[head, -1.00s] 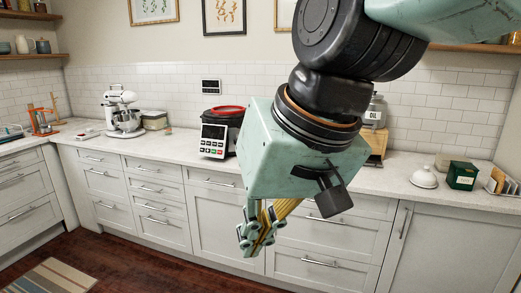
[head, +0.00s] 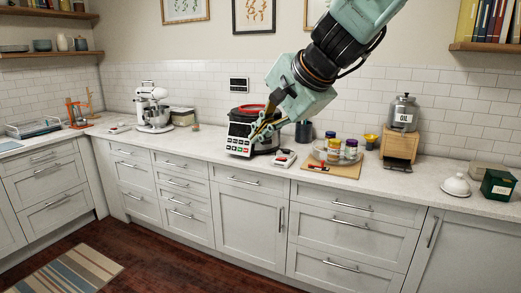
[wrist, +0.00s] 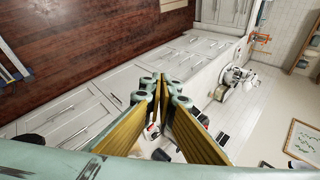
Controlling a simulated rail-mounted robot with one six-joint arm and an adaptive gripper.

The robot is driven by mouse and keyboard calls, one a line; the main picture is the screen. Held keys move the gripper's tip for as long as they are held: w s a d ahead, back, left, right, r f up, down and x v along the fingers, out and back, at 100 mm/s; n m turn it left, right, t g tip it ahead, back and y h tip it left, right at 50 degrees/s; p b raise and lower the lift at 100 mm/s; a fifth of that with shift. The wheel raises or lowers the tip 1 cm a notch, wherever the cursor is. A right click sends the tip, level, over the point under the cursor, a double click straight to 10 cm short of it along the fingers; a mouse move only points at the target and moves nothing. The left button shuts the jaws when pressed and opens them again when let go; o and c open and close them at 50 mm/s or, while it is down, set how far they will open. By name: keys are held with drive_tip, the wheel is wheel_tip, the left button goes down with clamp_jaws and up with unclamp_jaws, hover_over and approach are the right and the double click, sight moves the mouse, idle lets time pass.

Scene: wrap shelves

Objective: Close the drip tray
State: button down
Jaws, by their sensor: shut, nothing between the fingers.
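The drip tray (head: 397,165) is a small dark piece at the foot of the wooden stand (head: 400,146) that carries the metal OIL canister (head: 402,112), on the right half of the counter in the head view. It seems to stick out at the front, but how far is too small to tell. My gripper (head: 262,132) is shut and empty in front of the black cooker, well to the left of the stand and apart from the tray. Its fingers also show in the wrist view (wrist: 163,82); I cannot make out the tray there.
A black cooker (head: 240,140) stands behind my gripper. A white dome (head: 456,185) and green box (head: 497,184) stand to the right.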

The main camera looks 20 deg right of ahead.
drive_tip(key=w+d+m+t+h, duration=0.1)
drive_tip(key=w+d+m, duration=0.4)
drive_tip(key=d, duration=0.4)
drive_tip(key=w+d+m+t+h, duration=0.1)
drive_tip(key=w+d+m, duration=0.2)
drive_tip(key=w+d, duration=0.55)
drive_tip(key=w+d+f+m+h, duration=0.2)
drive_tip(key=d+m, duration=0.2)
drive_tip(key=d, duration=0.6)
drive_tip(key=w+d+f+m+h, duration=0.1)
drive_tip(key=w+d+f+m, duration=0.2)
drive_tip(key=d, duration=0.6)
drive_tip(key=s+d+f+m+g+h+p, duration=0.15)
drive_tip(key=d+f+m, duration=0.35)
drive_tip(key=d, duration=0.6)
drive_tip(key=s+d+f+m+g+h, duration=0.15)
drive_tip(key=d+f+m, duration=0.25)
drive_tip(key=d, duration=0.8)
drive_tip(key=s+d+f+m, duration=0.3)
drive_tip(key=d+f, duration=0.3)
drive_tip(key=d, duration=0.2)
drive_tip(key=s+d+f+m+g+h, duration=0.1)
drive_tip(key=s+d+f+m, duration=0.3)
drive_tip(key=d, duration=0.4)
drive_tip(key=shift+s+f+m, duration=0.3)
drive_tip(key=shift+s+f, duration=0.25)
drive_tip(key=shift+f, duration=0.4)
drive_tip(key=shift+f, duration=0.1)
